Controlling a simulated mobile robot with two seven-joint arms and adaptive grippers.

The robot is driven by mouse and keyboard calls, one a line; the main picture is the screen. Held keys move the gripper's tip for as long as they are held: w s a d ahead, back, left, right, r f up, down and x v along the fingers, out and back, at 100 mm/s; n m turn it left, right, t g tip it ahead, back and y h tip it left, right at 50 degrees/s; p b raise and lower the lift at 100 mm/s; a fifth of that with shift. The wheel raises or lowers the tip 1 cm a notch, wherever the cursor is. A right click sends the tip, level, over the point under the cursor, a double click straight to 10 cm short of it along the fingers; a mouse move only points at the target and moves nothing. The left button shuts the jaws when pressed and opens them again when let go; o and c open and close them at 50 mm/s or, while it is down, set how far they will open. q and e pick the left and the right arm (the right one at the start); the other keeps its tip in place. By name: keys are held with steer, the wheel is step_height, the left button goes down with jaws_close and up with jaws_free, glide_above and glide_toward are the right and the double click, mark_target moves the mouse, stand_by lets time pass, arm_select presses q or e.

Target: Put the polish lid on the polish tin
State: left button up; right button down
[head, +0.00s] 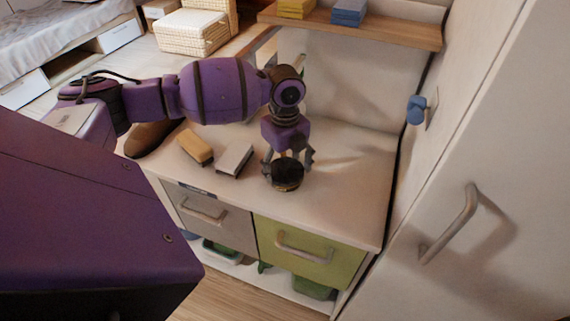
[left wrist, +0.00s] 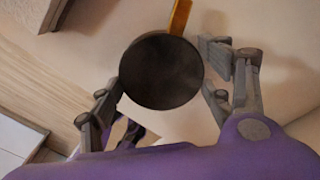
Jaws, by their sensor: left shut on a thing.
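My left gripper (head: 287,163) points down over the cabinet top and is shut on the dark, round polish lid (head: 284,174). In the left wrist view the lid is a plain dark disc (left wrist: 161,71) between the two fingers (left wrist: 163,92), with a finger at each side. The polish tin cannot be told apart from the lid in either view; it may be hidden under it. I cannot tell whether the lid touches anything below. My right gripper is not in view.
A yellow-brown block (head: 195,147) and a grey-topped dark block (head: 235,159) lie left of the gripper, with a brown shoe (head: 151,138) beyond. Drawers with handles are below the white cabinet top (head: 351,164), which is clear to the right. A wooden shelf (head: 357,29) hangs above.

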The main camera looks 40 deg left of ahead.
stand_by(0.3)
arm_select(q)
steer(key=o, duration=1.2)
steer(key=shift+c, duration=0.2)
steer(key=shift+o, duration=0.2)
steer(key=shift+r, duration=0.1)
step_height(320, 180, up, 12)
